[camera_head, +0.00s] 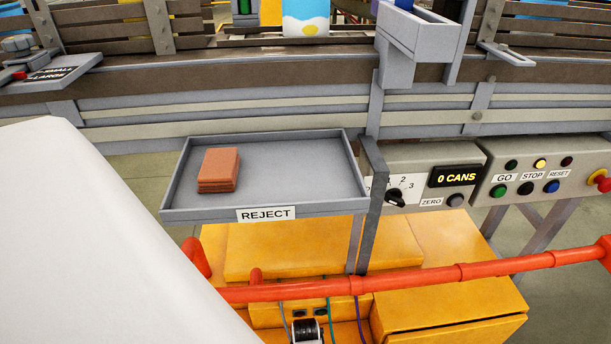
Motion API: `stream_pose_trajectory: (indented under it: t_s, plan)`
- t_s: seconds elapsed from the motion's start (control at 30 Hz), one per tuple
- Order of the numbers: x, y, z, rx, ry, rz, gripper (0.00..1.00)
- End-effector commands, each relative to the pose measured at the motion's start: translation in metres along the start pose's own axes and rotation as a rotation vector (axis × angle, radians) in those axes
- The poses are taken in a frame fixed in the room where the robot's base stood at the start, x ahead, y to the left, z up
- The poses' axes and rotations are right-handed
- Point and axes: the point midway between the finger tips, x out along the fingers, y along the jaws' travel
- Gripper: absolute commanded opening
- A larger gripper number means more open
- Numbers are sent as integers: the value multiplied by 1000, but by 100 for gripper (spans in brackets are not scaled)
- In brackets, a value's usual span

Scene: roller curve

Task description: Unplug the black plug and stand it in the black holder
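I cannot make out the black plug or the black holder for certain. Two small dark openings (310,312) show on the yellow cabinet at the bottom centre. Just below them, a black and white part (306,331) is cut off by the bottom edge; I cannot tell what it is. A teal cable (329,324) and a purple cable (361,322) run down beside it. My gripper is not recognisable in this view. A large white shape, probably part of my arm, covers the lower left.
A red rail (410,280) crosses in front of the yellow cabinet (455,305). Above it, the grey REJECT tray (300,202) holds a stack of brown slabs (218,169). Control boxes with a dial (396,197), buttons and a red knob (603,183) sit right. The conveyor (250,96) runs behind.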

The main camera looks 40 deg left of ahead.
Motion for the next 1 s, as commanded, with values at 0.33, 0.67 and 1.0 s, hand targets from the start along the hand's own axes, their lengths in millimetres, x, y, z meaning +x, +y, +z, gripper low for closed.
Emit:
stream_pose_trajectory:
  t_s: [0.33,0.67,1.0]
  plan:
    - [4,0,0,0,0,0,5]
    - [4,0,0,0,0,0,54]
    - [-12,1,-1,0,2,2,54]
